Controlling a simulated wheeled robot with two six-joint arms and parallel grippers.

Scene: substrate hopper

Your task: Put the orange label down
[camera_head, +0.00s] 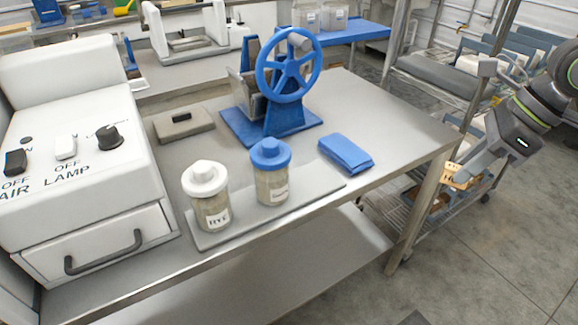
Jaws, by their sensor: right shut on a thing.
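My right gripper (462,166) comes in from the right and is beyond the right edge of the steel table (395,130). It is shut on the orange label (458,180), a small orange-tan piece with dark marks. The label hangs in the air beside the table's front right corner, apart from the tabletop as far as I can tell. The fingers hide part of it. My left gripper is not in view.
Two jars, one with a white lid (205,198) and one with a blue lid (270,173), stand on a grey mat (320,185). A folded blue cloth (345,155) lies nearby. A blue handwheel device (290,75) stands behind. The tabletop's right side is clear.

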